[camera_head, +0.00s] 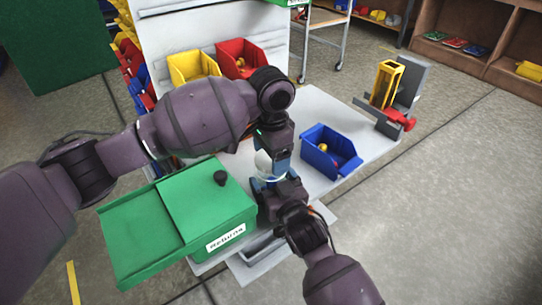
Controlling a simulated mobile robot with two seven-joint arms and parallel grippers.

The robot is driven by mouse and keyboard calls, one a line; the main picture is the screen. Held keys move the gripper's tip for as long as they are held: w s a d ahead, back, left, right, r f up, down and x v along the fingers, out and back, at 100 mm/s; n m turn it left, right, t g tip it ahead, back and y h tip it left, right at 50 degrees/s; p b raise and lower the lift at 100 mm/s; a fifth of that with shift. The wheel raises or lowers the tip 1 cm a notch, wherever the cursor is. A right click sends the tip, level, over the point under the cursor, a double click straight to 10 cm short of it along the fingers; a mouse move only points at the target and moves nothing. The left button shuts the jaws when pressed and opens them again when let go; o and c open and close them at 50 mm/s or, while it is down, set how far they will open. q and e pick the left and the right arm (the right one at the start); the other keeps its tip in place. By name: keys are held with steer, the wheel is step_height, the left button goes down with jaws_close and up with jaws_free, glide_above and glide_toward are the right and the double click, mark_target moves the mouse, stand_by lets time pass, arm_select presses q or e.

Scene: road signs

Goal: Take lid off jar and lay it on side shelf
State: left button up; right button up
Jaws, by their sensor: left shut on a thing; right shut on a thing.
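A small whitish rounded piece (263,160), which looks like part of the jar, shows between my two grippers above the white worktop. My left gripper (270,158) reaches down onto it from above and is shut on its upper part, apparently the lid. My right gripper (266,184) comes from the front right and is shut around the lower part, apparently the jar body. The grippers hide most of both, so I cannot tell whether lid and jar are apart. I cannot tell which surface is the side shelf.
A green box marked Returns (228,234) with a black knob stands at the left front of the worktop (372,150). A blue bin (331,152) sits to the right. Yellow (192,67) and red (241,56) bins stand behind. A yellow-and-grey fixture (387,83) stands far right.

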arm_select(q)
steer(key=shift+r, duration=0.25)
steer(key=shift+r, duration=2)
arm_select(e)
steer(key=o, duration=1.5)
steer(key=shift+s, duration=0.1)
